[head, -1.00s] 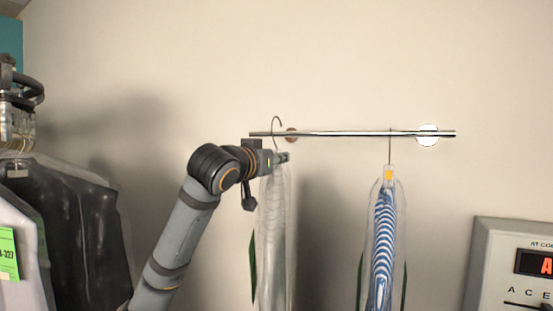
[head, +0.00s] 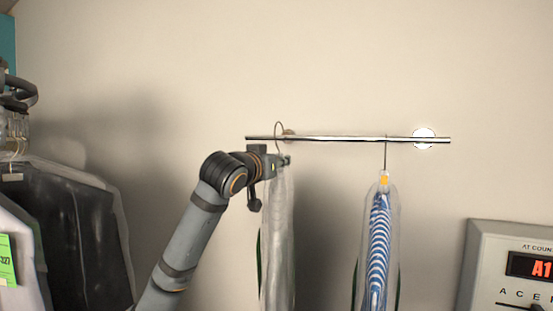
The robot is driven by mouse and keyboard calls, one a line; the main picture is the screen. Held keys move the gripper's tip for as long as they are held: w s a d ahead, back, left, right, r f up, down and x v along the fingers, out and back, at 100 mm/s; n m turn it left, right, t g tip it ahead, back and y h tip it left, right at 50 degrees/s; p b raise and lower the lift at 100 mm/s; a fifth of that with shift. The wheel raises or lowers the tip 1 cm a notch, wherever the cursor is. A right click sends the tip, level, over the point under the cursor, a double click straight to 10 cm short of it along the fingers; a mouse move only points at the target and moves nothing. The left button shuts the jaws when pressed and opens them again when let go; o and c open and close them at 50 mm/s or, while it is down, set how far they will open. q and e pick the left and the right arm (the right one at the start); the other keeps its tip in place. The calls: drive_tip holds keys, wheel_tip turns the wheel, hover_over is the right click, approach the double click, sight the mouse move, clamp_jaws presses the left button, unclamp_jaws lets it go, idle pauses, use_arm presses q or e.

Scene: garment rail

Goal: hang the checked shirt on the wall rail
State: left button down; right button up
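The wall rail (head: 340,139) is a chrome bar on the beige wall. My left gripper (head: 285,161) is just below its left part, apparently shut on the neck of a hanger. My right gripper is not in view.
A blue-and-white striped garment in plastic (head: 379,250) hangs from the rail's right part. Bagged dark clothes (head: 75,230) hang at the left. A grey panel with a red display (head: 510,265) stands at lower right. The middle of the rail is free.

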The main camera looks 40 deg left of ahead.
sight(282, 170)
use_arm(q)
drive_tip(key=shift+p+x, duration=0.5)
drive_tip(key=shift+x, duration=0.35)
drive_tip(key=shift+f, duration=0.2)
drive_tip(key=shift+f+b, duration=1.1)
drive_tip(key=shift+b, duration=0.2)
drive_tip(key=c, duration=1.1)
unclamp_jaws()
drive_tip(key=shift+s, duration=0.1)
drive_tip(key=shift+c, duration=0.2)
